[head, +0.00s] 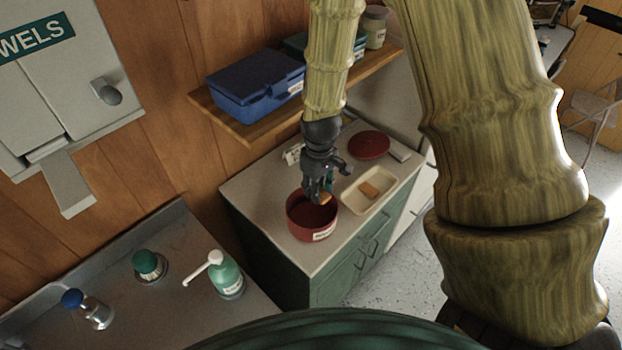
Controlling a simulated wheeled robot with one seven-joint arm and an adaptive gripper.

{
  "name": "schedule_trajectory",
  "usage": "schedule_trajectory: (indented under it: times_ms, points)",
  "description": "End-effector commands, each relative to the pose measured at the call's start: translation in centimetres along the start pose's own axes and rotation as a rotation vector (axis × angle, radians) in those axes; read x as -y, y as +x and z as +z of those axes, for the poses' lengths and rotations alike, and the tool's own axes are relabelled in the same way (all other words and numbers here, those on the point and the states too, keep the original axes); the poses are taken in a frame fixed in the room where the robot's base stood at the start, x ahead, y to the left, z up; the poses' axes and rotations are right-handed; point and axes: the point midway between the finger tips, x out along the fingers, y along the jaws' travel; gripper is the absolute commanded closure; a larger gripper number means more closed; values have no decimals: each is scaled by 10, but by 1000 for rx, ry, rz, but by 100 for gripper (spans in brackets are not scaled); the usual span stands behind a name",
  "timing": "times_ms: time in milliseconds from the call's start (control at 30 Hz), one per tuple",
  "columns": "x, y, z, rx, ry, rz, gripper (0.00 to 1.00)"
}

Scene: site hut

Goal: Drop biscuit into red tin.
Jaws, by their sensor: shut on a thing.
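The red tin (298,225) stands open on the cabinet top, with a pale label on its front. My gripper (322,197) points down over the tin, at the right part of its opening. It is shut on a small orange-brown biscuit (325,198), which is partly hidden by the fingers. I cannot tell whether the biscuit is above the rim or just inside it. Another biscuit (370,189) lies in a cream tray (356,202) to the right of the tin.
A round red lid (369,145) lies behind the tray. A small white card (293,154) stands at the back. A wooden shelf (240,127) with a blue case (255,88) overhangs behind. A green pump bottle (227,275) stands on the counter at front left.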

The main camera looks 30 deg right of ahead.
Motion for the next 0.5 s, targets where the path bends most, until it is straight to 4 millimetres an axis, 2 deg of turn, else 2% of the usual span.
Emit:
schedule_trajectory:
  times_ms: [100,300,500]
  points:
    - [-3,21,-8,8,-1,-2,81]
    - [-6,47,-20,21,-1,-6,81]
    - [-6,54,-20,20,0,-6,81]
